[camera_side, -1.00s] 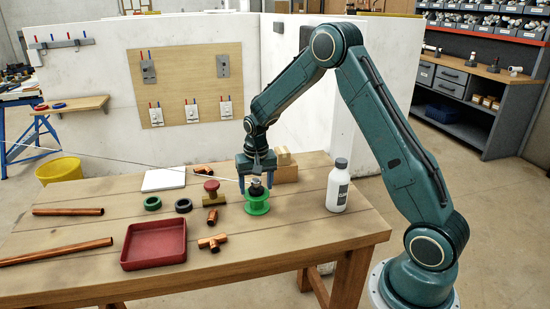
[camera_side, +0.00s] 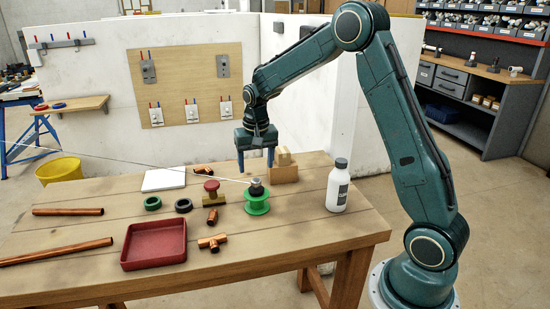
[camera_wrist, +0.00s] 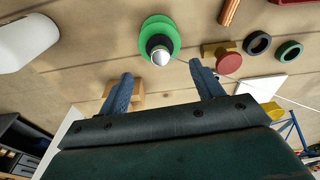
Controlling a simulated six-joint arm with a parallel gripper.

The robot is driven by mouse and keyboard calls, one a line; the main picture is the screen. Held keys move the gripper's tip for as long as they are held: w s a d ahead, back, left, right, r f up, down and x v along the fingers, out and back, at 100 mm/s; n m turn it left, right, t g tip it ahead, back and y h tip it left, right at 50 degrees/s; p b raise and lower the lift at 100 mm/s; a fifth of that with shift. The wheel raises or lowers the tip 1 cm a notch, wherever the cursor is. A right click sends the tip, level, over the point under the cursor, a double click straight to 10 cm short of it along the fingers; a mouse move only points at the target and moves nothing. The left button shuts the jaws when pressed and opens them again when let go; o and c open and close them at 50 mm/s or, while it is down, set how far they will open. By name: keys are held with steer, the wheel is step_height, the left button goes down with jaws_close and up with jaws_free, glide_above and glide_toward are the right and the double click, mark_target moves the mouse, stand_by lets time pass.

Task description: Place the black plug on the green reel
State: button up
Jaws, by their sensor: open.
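The green reel (camera_side: 257,207) stands upright on the wooden table, right of the table's middle. The black plug (camera_side: 256,187) with a grey top sits on the reel's upper side. In the wrist view the green reel (camera_wrist: 146,30) and the black plug (camera_wrist: 158,45) with its shiny silver tip show beyond my fingertips. My gripper (camera_side: 256,172) is open and empty. It hangs above and behind the reel, apart from the plug, and its fingers (camera_wrist: 160,72) are spread wide.
A red-knobbed piece (camera_side: 212,190), black ring (camera_side: 183,205) and green ring (camera_side: 152,203) lie left of the reel. A white bottle (camera_side: 338,187) stands right, wooden blocks (camera_side: 285,172) behind. A red tray (camera_side: 154,261) and copper pipes (camera_side: 68,211) are front left.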

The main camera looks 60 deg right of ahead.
mark_target(257, 185)
steer(key=r, duration=0.4)
steer(key=shift+s+a+r, duration=0.1)
steer(key=shift+s+a, duration=0.1)
stand_by(0.4)
steer(key=s+a+r+n+t, duration=0.2)
steer(key=s+a+r+n, duration=0.2)
steer(key=s+a+r, duration=0.65)
steer(key=s+a+n+t+y, duration=0.1)
steer(key=s+a+n+t, duration=0.1)
steer(key=s, duration=1.5)
steer(key=shift+s+a+f+n+t, duration=0.3)
steer(key=shift+a+n, duration=0.55)
steer(key=shift+n, duration=0.25)
